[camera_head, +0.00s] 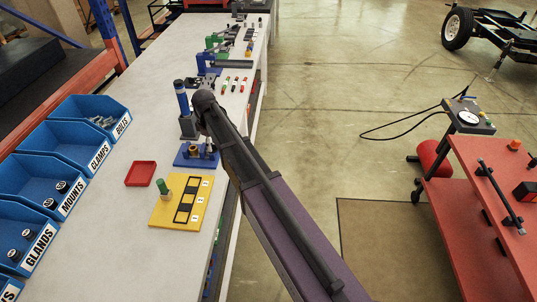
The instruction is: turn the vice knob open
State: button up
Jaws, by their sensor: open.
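A small blue fixture (184,160) with a brass-coloured round part (195,151) sits on the bench, partly covered by my arm. It may be the vice, but I cannot make out its knob clearly. Another blue fixture (206,63) and a green one (213,42) stand farther back on the bench. My arm reaches in from the lower right, and its dark joint is beside a blue cylinder (182,97) on a grey block (188,128).
A red tray (140,174) and a yellow board (164,215) with a green-topped peg (162,187) lie on the white bench. Blue bins (84,110) line its left side. Small coloured parts (233,84) lie behind my arm. A red cart (480,200) stands right, across open floor.

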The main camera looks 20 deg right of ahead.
aim_at(212, 144)
jog(key=m, duration=2.8)
jog(key=shift+r+m+p, duration=0.3)
jog(key=shift+m+p, duration=0.05)
jog(key=shift+m, duration=0.05)
notch_tip(212, 144, up, 14)
jog(key=f+p, duration=0.1)
jog(key=p, duration=1.3)
jog(key=s+d+f+n+b, duration=0.1)
jog(key=s+d+n, duration=0.7)
jog(key=s, duration=0.3)
jog(key=s+d+f+n+b, duration=0.1)
jog(key=s+d+n+b, duration=0.1)
jog(key=s+d+n, duration=0.6)
jog(key=shift+s+d, duration=0.3)
jog(key=shift+s, duration=1.5)
